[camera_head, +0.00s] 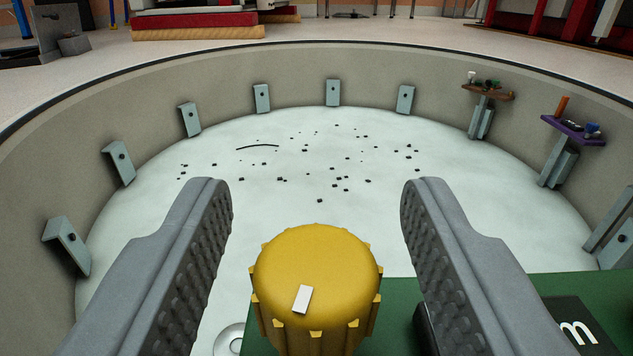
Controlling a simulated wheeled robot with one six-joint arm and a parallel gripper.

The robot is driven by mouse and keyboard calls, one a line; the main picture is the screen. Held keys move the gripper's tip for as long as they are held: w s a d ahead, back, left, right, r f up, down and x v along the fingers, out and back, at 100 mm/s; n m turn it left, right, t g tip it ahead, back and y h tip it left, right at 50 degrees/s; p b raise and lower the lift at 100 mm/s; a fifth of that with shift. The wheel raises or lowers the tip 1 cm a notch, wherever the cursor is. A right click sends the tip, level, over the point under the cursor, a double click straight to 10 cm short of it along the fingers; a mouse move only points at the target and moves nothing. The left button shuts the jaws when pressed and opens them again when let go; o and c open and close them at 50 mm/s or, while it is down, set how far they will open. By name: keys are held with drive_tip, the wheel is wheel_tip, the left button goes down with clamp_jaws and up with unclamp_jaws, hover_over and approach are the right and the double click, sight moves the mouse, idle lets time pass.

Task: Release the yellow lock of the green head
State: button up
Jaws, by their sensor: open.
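The yellow lock (316,262) is a ribbed round knob with a small white mark on its top, tilted a little off upright. It stands at the bottom middle of the view, at the edge of the green head (540,288). The green head runs off the lower right, with a dark block bearing a white letter on it. My gripper (316,200) is open, one grey finger on each side of the lock. Gaps show between the lock and both fingers. The lock's lower part is cut off by the frame.
A round pit with a grey wall (225,92) and pale floor (290,125) lies beyond. Metal brackets (333,92) line the wall. A brown shelf (487,92) and a purple shelf (573,130) hold small parts at right. Dark bits and a thin curved strip litter the floor.

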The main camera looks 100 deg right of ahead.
drive_tip(key=shift+d, duration=0.1)
drive_tip(key=c, duration=1)
drive_tip(key=shift+o, duration=0.2)
drive_tip(key=shift+n+t, duration=1.4)
drive_tip(key=shift+t, duration=0.8)
drive_tip(key=o, duration=1)
drive_tip(key=shift+c, duration=0.2)
drive_tip(key=s+a, duration=0.2)
drive_tip(key=a, duration=1.5)
drive_tip(key=shift+s+a, duration=0.15)
drive_tip(key=shift+s, duration=0.2)
